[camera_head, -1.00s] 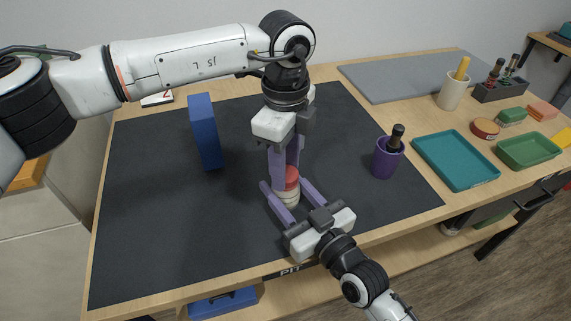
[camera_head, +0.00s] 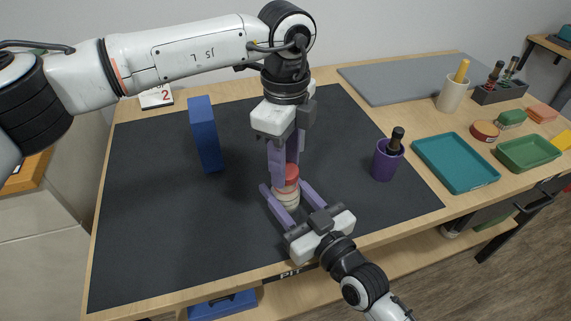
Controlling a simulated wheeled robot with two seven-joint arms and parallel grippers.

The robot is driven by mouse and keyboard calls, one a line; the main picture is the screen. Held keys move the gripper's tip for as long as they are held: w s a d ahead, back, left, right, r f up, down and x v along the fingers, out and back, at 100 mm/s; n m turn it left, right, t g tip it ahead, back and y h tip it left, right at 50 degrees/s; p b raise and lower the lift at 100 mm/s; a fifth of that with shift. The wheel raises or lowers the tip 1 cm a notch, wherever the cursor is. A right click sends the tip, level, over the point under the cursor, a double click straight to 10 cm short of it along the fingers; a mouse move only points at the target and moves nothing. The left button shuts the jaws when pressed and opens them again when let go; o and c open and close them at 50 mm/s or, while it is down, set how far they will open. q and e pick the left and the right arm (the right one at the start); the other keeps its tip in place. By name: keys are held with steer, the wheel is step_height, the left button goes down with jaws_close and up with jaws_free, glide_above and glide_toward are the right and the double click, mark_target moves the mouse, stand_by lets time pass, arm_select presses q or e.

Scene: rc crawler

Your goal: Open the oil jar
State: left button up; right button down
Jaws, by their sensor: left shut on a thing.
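The oil jar (camera_head: 286,197) is a small pale jar with a red lid (camera_head: 292,172), upright on the dark mat near its front edge. My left gripper (camera_head: 284,175) points down from above, its purple fingers shut on the red lid and partly hiding it. My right gripper (camera_head: 286,186) lies low, reaching in from the front right, with one purple finger on each side of the jar's body. I cannot tell whether its fingers press on the jar.
A blue upright block (camera_head: 205,135) stands left of the grippers. A purple cup (camera_head: 386,160) with a dark-handled tool is to the right. Teal (camera_head: 455,162) and green (camera_head: 527,152) trays lie further right. The mat's left part (camera_head: 150,210) is clear.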

arm_select(q)
steer(key=shift+r, duration=0.3)
steer(key=shift+r, duration=2)
arm_select(e)
steer(key=c, duration=0.9)
jaws_free()
